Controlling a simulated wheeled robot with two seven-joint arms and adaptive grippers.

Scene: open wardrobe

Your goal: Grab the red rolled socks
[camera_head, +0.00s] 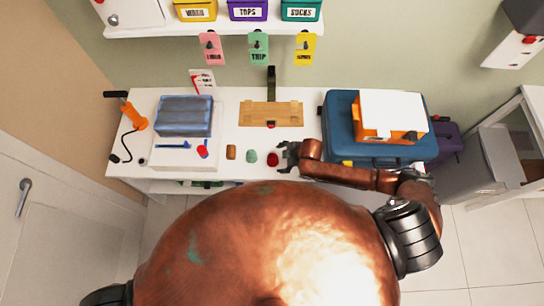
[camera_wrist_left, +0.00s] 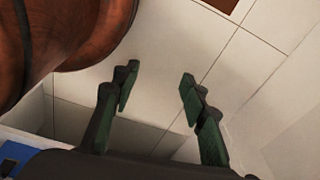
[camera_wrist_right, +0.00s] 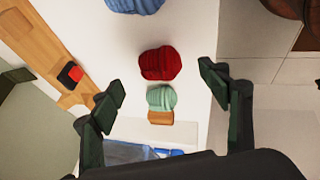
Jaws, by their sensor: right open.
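The red rolled socks (camera_head: 272,159) lie on the white table near its front edge, right of the green rolled socks (camera_head: 252,156). In the right wrist view the red socks (camera_wrist_right: 161,63) lie ahead of the fingertips, with the green socks (camera_wrist_right: 162,98) nearer. My right gripper (camera_head: 286,156) is open and empty just right of the red socks in the head view; its spread fingers also show in the right wrist view (camera_wrist_right: 165,90). My left gripper (camera_wrist_left: 158,85) is open and empty over the floor; it is not visible in the head view.
A tan roll (camera_head: 231,152) lies left of the green socks. A wooden board (camera_head: 270,114) lies behind. A blue suitcase (camera_head: 340,137) with an orange and white box (camera_head: 392,115) stands right. A blue folded stack (camera_head: 184,115) is left. Labelled bins stand on a shelf (camera_head: 214,27) above.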

